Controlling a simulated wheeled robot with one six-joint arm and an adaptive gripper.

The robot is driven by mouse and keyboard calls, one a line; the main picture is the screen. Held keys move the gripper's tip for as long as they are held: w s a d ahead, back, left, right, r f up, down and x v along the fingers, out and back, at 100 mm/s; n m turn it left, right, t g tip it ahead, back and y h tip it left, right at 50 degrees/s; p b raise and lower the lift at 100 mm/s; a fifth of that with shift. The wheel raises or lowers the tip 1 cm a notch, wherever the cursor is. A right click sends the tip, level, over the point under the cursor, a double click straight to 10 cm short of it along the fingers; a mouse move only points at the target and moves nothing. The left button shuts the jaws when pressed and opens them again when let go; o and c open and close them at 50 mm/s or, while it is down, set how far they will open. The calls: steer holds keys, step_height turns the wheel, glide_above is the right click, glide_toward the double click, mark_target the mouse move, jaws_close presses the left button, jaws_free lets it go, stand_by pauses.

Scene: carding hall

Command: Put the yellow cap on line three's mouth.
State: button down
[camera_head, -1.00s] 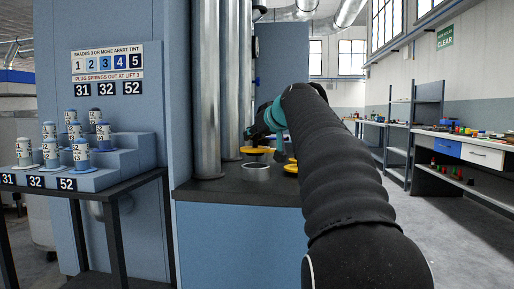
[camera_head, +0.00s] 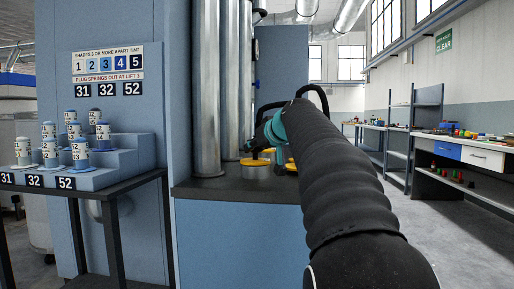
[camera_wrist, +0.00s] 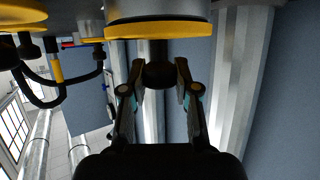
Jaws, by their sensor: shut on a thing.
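The yellow cap (camera_head: 255,162) lies level on top of a short silver mouth (camera_head: 256,173) on the dark counter, with no gap visible. In the wrist view, which looks upside down, the yellow cap (camera_wrist: 158,30) meets the silver mouth (camera_wrist: 158,9), and its dark knob (camera_wrist: 158,75) is between my fingers. My gripper (camera_wrist: 159,88) is shut on that knob. In the head view my gripper (camera_head: 257,151) is partly hidden by my arm. No line number shows on the mouth.
Another yellow cap (camera_head: 291,167) is close by on the right, partly behind my arm. Tall metal pipes (camera_head: 205,90) rise at the counter's left. A stepped blue stand (camera_head: 118,155) with numbered plugs is at the left. Floor is clear toward the right benches (camera_head: 465,150).

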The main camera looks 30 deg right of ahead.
steer(key=c, duration=0.9)
jaws_free()
steer(key=shift+o, duration=0.2)
steer(key=shift+r+p, duration=0.3)
steer(key=shift+p, duration=0.05)
steer(key=v, duration=1.2)
steer(key=shift+r, duration=0.35)
steer(key=s+a+f+g, duration=0.3)
steer(key=s+a+f, duration=0.2)
steer(key=a+f, duration=0.45)
steer(key=s+a+f+g, duration=0.1)
steer(key=s+a+f, duration=0.2)
steer(key=s+f, duration=0.4)
steer(key=s+a+f+g, duration=0.2)
steer(key=s+f, duration=0.5)
steer(key=f, duration=0.6)
steer(key=s+a+f+g, duration=0.2)
steer(key=s+a+f, duration=0.2)
steer(key=s+f, duration=0.3)
step_height(320, 180, down, 4)
steer(key=shift+s+a+f, duration=0.1)
steer(key=shift+s+a, duration=0.2)
steer(key=shift+a, duration=0.1)
